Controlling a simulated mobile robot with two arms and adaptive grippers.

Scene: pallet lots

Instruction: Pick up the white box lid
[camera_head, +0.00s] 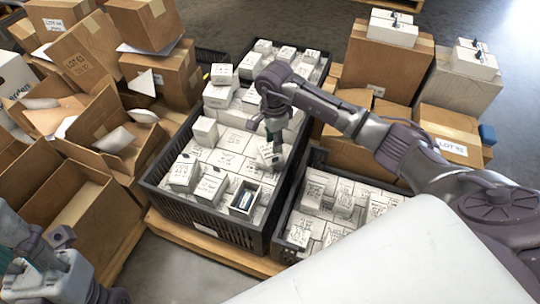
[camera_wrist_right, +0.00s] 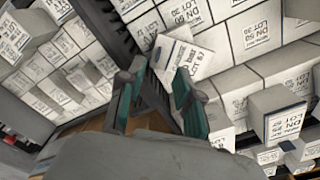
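A small white labelled piece (camera_head: 268,155), which looks like the box lid, sits tilted above the white boxes in the large black crate (camera_head: 213,218). It also shows in the right wrist view (camera_wrist_right: 183,54), just beyond the fingertips. My right gripper (camera_head: 275,134) points down at it, and its lower part overlaps it. In the right wrist view its teal-padded fingers stand apart, with the right tip overlapping the piece's lower edge; a firm hold does not show. An open white box (camera_head: 243,200) with something dark inside stands nearer. My left gripper (camera_head: 62,237) is at the lower left, apart from the boxes.
A second black crate (camera_head: 283,248) of white boxes stands right of the first. Open brown cartons (camera_head: 85,205) crowd the left. More cartons (camera_head: 385,65) stand at the back right, some with white containers on top. The crate rests on a wooden pallet (camera_head: 215,245).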

